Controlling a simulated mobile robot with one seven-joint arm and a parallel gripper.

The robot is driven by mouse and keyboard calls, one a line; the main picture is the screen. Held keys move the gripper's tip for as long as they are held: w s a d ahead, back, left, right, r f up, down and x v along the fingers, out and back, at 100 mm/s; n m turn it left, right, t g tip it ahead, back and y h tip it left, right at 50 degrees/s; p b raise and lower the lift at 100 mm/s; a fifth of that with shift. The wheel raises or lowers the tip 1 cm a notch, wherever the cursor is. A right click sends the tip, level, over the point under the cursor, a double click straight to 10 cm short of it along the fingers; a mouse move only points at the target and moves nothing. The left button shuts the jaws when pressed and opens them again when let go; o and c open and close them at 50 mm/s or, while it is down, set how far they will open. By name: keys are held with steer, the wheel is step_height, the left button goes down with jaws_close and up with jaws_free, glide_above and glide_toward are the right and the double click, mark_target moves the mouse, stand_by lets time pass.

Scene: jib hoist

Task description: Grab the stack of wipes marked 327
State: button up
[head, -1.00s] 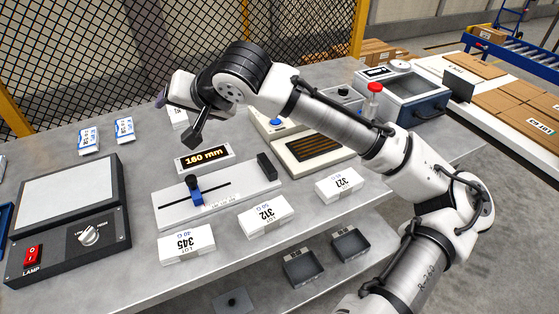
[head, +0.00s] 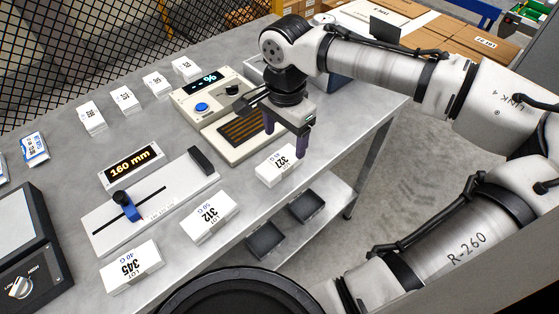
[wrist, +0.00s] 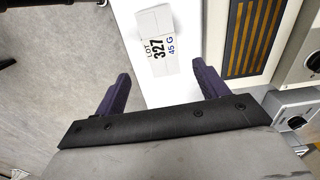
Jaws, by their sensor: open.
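The stack of wipes marked 327 (head: 277,170) is a small white block labelled LOT 327, 45 G. It lies near the front edge of the grey table, at the right end of a row of similar stacks. My gripper (head: 285,140) is open and points down at this stack; one dark purple finger overlaps its right end in the head view. In the wrist view the stack (wrist: 158,45) shows just beyond the open fingers (wrist: 162,85), roughly centred between them. Nothing is held. The height of the fingertips above the stack is hard to tell.
Stacks 312 (head: 209,217) and 345 (head: 130,266) lie to the left along the front. A slotted device with a blue button (head: 212,110) stands just behind. A 160 mm gauge (head: 150,205) is to the left. Bins (head: 306,207) sit on a lower shelf.

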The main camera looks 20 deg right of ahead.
mark_target(283, 160)
steer(key=shift+w+a+f+p, duration=0.1)
steer(key=shift+f+p, duration=0.35)
steer(key=shift+f, duration=1.5)
steer(key=shift+a+f+p, duration=0.1)
steer(key=shift+f+p, duration=0.35)
steer(key=shift+f, duration=1.45)
steer(key=shift+c, duration=0.3)
steer(key=c, duration=1)
steer(key=shift+c, duration=0.2)
steer(key=shift+r, duration=0.1)
